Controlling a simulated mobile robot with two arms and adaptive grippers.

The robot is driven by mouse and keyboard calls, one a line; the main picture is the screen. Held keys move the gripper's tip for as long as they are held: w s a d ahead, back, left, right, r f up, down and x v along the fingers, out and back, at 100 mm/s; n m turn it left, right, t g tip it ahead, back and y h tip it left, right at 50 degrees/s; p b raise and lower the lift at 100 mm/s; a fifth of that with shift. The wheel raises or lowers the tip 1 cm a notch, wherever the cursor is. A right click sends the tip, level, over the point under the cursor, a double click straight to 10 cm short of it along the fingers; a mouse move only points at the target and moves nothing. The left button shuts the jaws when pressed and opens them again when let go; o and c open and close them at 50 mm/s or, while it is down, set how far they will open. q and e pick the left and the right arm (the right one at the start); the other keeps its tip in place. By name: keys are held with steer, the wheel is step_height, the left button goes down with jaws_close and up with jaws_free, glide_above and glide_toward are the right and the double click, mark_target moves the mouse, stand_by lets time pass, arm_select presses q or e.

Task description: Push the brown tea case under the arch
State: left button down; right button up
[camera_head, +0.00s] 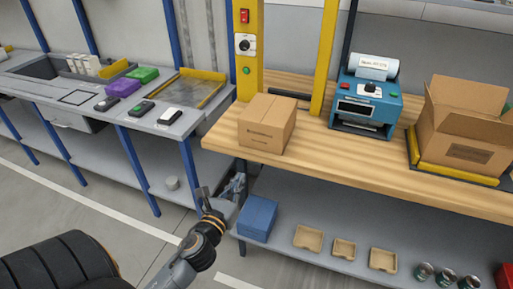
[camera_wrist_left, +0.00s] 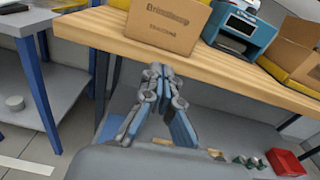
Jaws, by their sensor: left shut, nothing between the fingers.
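The brown tea case (camera_head: 267,124), a closed carton with small print on its front, stands upright on the wooden bench near its left front corner. It also shows at the top of the left wrist view (camera_wrist_left: 166,24). The yellow arch (camera_head: 249,45) stands just behind it, with a post at each side; its top is out of view. My left gripper (camera_head: 237,183) is shut and empty, below the bench top's front edge and apart from the case. Its fingertips show together in the left wrist view (camera_wrist_left: 158,70). My right gripper is not in view.
A blue label printer (camera_head: 366,106) and an open carton (camera_head: 462,125) stand right of the arch. The wooden bench top (camera_head: 340,147) is bare between case and printer. A blue box (camera_head: 257,217) and trays lie on the lower shelf. A grey counter (camera_head: 185,120) stands left.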

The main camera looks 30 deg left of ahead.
arm_select(q)
steer(key=p, duration=0.1)
glide_toward(258, 142)
steer(key=p+x, duration=0.1)
steer(key=x, duration=0.4)
steer(key=shift+w+r, duration=0.1)
steer(key=shift+w, duration=0.15)
steer(key=shift+w+a+m, duration=0.2)
steer(key=shift+w+m, duration=0.1)
steer(key=shift+w, duration=0.45)
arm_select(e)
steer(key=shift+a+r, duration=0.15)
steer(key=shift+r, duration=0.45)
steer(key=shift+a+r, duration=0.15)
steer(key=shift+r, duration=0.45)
arm_select(q)
steer(key=b+x, duration=0.1)
steer(key=x, duration=0.6)
steer(key=shift+w+b, duration=0.15)
steer(key=shift+b, duration=0.15)
steer(key=shift+w+a, duration=0.1)
steer(key=shift+w, duration=0.25)
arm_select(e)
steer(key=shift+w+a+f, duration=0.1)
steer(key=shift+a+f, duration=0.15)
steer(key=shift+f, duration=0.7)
arm_select(q)
steer(key=shift+s, duration=0.15)
